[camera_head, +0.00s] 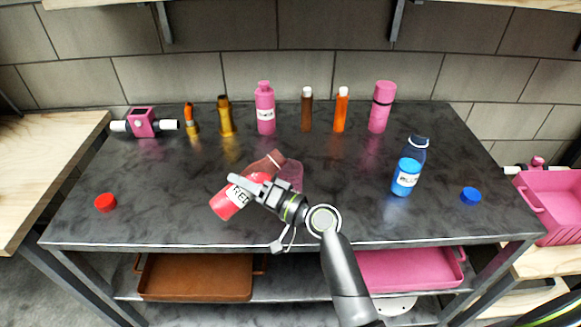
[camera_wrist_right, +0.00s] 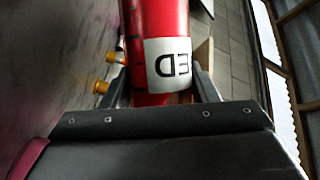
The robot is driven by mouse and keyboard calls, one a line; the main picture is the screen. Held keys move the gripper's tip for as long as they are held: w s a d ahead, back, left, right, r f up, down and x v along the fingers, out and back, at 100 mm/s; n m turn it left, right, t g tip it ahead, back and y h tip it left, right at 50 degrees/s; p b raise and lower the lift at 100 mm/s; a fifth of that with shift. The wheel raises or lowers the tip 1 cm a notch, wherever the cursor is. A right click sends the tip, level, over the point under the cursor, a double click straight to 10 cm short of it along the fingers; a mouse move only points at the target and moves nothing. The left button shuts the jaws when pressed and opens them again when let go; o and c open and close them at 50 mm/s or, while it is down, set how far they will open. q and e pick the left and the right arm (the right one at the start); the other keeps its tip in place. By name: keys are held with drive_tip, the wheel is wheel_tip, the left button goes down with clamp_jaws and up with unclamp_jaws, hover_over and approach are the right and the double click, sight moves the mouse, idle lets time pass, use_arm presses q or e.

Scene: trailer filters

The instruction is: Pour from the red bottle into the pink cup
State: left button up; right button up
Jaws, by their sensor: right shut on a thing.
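The red bottle (camera_head: 229,202) has a white label and is tilted, its neck (camera_head: 271,161) up and to the right. My right gripper (camera_head: 240,184) is shut around the bottle's body and holds it over the table. In the right wrist view the red bottle (camera_wrist_right: 158,45) fills the space between the two fingers (camera_wrist_right: 165,85). The pink cup (camera_head: 291,174) is translucent and stands right by the bottle's neck, partly hidden behind my gripper and wrist. I cannot tell whether the bottle's mouth is over the cup. My left gripper is not in view.
A blue bottle (camera_head: 407,175) stands at right with a blue cap (camera_head: 471,196) near it. A red cap (camera_head: 105,202) lies at left. A pink bottle (camera_head: 265,112) and several other items line the back. The table's left middle is clear.

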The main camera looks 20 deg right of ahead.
drive_tip(key=shift+a+m+t, duration=0.1)
drive_tip(key=shift+m+t, duration=0.2)
drive_tip(key=shift+m, duration=0.4)
idle(1.4)
drive_tip(key=shift+w+d+r+m+t, duration=0.1)
drive_tip(key=shift+d+r+m+t, duration=0.2)
drive_tip(key=shift+r+m, duration=0.35)
drive_tip(key=shift+d+r+m+t, duration=0.1)
drive_tip(key=shift+r+m+t, duration=0.3)
drive_tip(key=shift+r+m, duration=0.25)
idle(3.0)
